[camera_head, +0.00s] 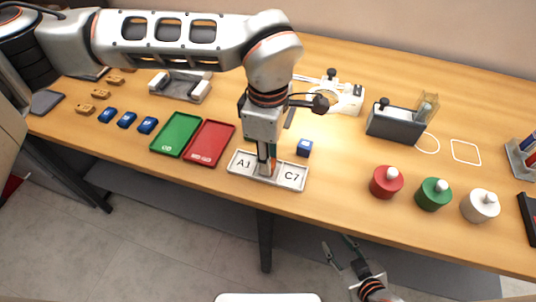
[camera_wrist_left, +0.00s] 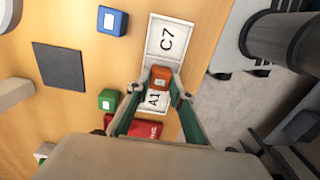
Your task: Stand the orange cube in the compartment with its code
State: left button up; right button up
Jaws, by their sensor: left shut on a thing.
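The orange cube (camera_wrist_left: 160,76) is between the fingertips of my left gripper (camera_wrist_left: 160,88), which is shut on it. A mark on its top face is too small to read. The white two-compartment tray (camera_head: 294,186) lies below, with C7 on the right and A1 on the left in the head view. In the left wrist view the cube overlaps the tray near the divider, towards A1; whether it touches the tray I cannot tell. In the head view my left gripper (camera_head: 267,170) mostly hides the cube. My right gripper (camera_head: 340,247) is open and empty, off the table's front edge.
A blue cube (camera_head: 304,147) stands behind the tray, and a green cube (camera_wrist_left: 110,100) shows in the left wrist view. The red tray (camera_head: 210,143) and green tray (camera_head: 175,134) lie left. Red, green and white knobbed cylinders (camera_head: 386,182) stand right.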

pick_arm(q)
jog(key=o, duration=1)
notch_tip(320, 180, up, 12)
jog(key=shift+r, duration=0.1)
